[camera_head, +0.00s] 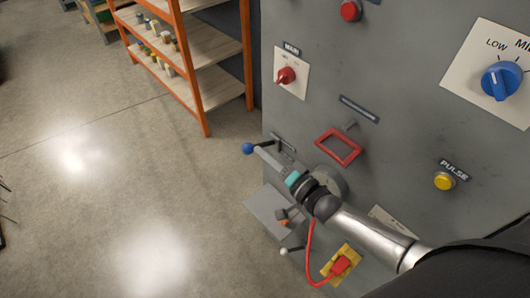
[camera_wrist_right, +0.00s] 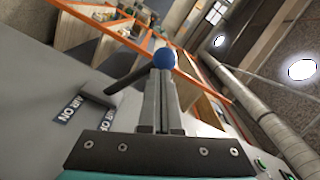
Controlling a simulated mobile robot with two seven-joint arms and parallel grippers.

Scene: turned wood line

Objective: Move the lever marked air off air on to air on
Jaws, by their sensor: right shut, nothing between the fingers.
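The lever has a blue ball knob (camera_head: 248,148) on a dark rod and stands out from the grey panel at its left edge. In the right wrist view the blue knob (camera_wrist_right: 163,58) shows just past the fingertips, with the rod running left to its mount on the panel. A label (camera_wrist_right: 68,112) by the mount is partly legible. My right gripper (camera_head: 258,153) is shut and empty, its fingertips close beside the knob; whether they touch it I cannot tell. It also shows in the right wrist view (camera_wrist_right: 162,74). My left gripper is out of view.
The grey panel (camera_head: 400,80) carries a red MAIN switch (camera_head: 286,75), a red frame (camera_head: 338,146), a yellow PULSE button (camera_head: 444,181) and a blue dial (camera_head: 501,80). A white-knobbed lever (camera_head: 284,251) and red plug (camera_head: 341,265) are lower.

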